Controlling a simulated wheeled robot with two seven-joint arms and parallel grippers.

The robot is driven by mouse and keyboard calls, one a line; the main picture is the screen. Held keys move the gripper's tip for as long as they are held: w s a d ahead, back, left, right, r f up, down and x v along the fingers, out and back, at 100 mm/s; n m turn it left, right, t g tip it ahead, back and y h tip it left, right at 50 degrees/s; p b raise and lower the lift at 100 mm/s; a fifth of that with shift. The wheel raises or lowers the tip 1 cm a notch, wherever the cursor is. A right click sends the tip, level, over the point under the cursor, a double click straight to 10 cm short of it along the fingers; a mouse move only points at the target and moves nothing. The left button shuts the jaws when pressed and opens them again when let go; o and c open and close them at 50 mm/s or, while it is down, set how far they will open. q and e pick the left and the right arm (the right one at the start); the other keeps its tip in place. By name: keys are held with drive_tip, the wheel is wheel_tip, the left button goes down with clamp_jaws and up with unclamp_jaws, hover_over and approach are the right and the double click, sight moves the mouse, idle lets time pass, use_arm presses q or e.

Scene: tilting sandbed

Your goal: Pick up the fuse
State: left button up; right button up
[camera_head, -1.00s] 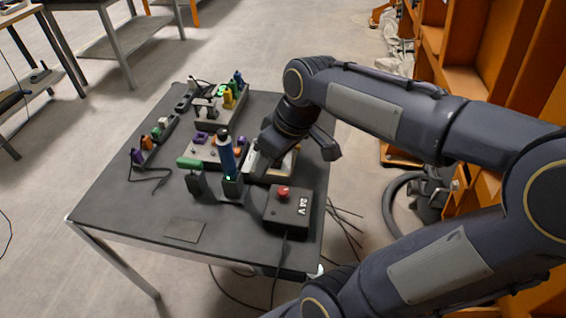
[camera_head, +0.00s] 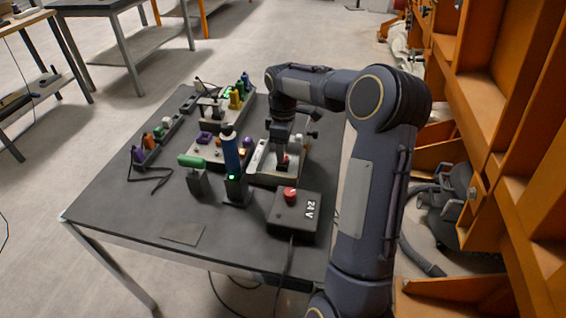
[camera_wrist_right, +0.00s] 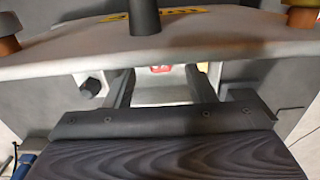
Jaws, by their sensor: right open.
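I cannot single out the fuse with certainty. In the right wrist view a pale piece with a small red mark (camera_wrist_right: 160,69) shows between my fingers, partly hidden by a grey plate edge; it may be the fuse or its holder. My right gripper (camera_wrist_right: 163,88) is open, one finger on each side of that piece, and I see no clear contact. In the head view my right gripper (camera_head: 283,150) is low over the grey unit (camera_head: 270,178) at the table's right side, by a small red part. My left gripper is not in view.
A black 24 V box with a red button (camera_head: 290,194) stands in front of the unit. Colored parts sit in racks behind. The table's front left (camera_head: 130,210) is clear.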

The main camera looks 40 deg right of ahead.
wheel_tip(320, 180, down, 3)
drive_tip(key=shift+f, duration=0.15)
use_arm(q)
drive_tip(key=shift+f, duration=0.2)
use_arm(e)
drive_tip(key=shift+c, duration=0.4)
clamp_jaws()
